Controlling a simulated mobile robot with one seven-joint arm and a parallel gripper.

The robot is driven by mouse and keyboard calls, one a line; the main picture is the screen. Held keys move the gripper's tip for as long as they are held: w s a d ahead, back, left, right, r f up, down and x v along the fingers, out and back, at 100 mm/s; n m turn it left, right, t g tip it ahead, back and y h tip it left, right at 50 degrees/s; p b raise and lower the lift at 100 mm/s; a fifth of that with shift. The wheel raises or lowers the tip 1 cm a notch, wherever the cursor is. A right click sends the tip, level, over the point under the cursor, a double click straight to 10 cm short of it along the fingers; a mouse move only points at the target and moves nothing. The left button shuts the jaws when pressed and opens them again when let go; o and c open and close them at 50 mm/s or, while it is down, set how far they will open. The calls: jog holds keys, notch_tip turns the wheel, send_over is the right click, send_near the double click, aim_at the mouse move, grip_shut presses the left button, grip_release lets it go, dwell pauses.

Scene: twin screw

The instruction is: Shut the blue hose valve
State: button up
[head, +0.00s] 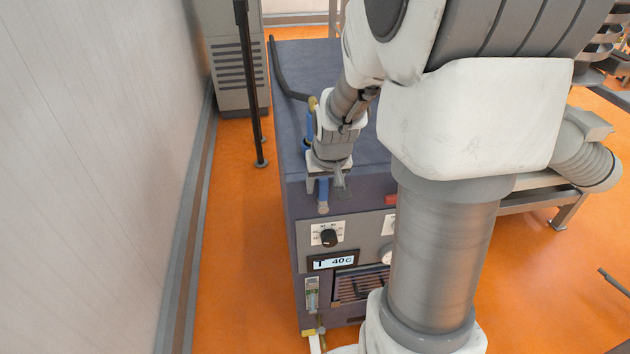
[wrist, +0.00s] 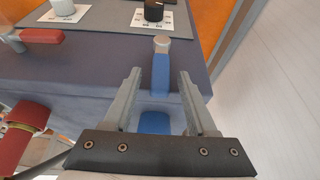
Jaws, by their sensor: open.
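The blue hose valve's lever (head: 323,188) is near the front left top edge of the dark blue machine. It points toward the panel with the dials. In the wrist view the blue lever (wrist: 160,74), with a pale round end, lies between my fingers, with room on both sides. My gripper (wrist: 159,82) is open around it; I see no clear contact. More blue (wrist: 155,122) shows near the gripper's base. In the head view my gripper (head: 327,184) hides much of the valve. The hose (head: 288,85) runs along the machine's top left side.
A red lever (wrist: 42,36) and a red cylindrical part (wrist: 26,128) are on the left in the wrist view. The machine's front has a black dial (head: 329,237) and a display (head: 334,262). A pale wall (head: 100,170) stands left, across orange floor.

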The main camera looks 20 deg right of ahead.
jog(key=shift+f, duration=0.1)
grip_shut()
dwell(0.3)
dwell(1.2)
